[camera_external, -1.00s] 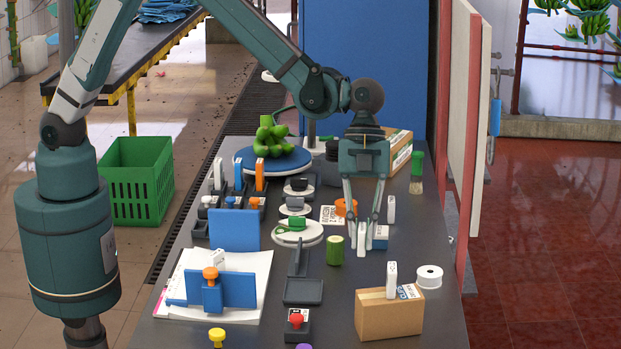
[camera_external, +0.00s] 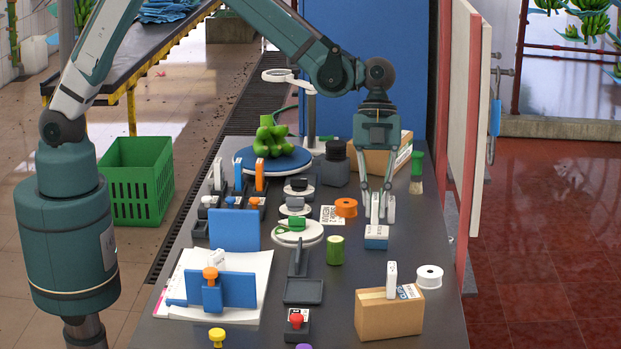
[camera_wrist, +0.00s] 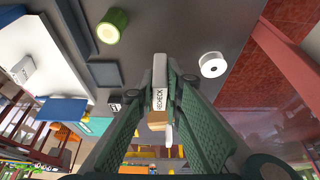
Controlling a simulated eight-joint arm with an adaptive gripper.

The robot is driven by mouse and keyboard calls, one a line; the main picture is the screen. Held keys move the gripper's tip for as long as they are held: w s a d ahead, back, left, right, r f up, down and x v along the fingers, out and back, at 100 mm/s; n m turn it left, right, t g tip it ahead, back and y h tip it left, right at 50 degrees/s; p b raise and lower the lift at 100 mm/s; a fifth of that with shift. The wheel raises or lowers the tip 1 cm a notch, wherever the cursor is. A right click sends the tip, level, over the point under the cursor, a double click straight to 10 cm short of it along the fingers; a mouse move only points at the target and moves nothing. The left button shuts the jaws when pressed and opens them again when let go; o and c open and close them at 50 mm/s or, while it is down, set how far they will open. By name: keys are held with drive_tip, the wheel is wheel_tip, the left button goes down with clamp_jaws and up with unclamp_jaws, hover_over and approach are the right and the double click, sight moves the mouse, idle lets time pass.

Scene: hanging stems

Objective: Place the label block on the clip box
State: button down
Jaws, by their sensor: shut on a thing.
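My gripper (camera_external: 378,218) points down over the right part of the grey table, shut on the white label block (camera_external: 375,210). In the wrist view the block (camera_wrist: 159,98) sits between the finger pads, with "RECHECK" printed on its side. Directly below the block is a small blue-and-white box (camera_external: 376,240), which looks like the clip box. The block is upright over this box; I cannot tell if they touch. The fingers partly cover the block. I cannot make out the box clearly in the wrist view.
A green cylinder (camera_external: 335,250) stands to the left, an orange spool (camera_external: 346,207) behind it. A cardboard box (camera_external: 390,318) with a white tag and a white roll (camera_external: 429,277) are nearer the camera. A black jar (camera_external: 335,165) and another carton (camera_external: 372,160) stand behind.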

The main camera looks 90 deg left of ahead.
drive_tip(key=w+a+r, duration=0.1)
drive_tip(key=a+r, duration=0.1)
drive_tip(key=a, duration=1)
drive_tip(key=shift+p, duration=0.35)
approach(377, 234)
drive_tip(key=shift+d+f, duration=0.65)
drive_tip(key=shift+d, duration=0.2)
drive_tip(key=shift+f, duration=1.85)
drive_tip(key=shift+f+b, duration=0.2)
drive_tip(key=shift+b, duration=0.1)
drive_tip(key=c, duration=2.5)
unclamp_jaws()
drive_tip(key=shift+o, duration=0.2)
drive_tip(key=shift+r, duration=0.15)
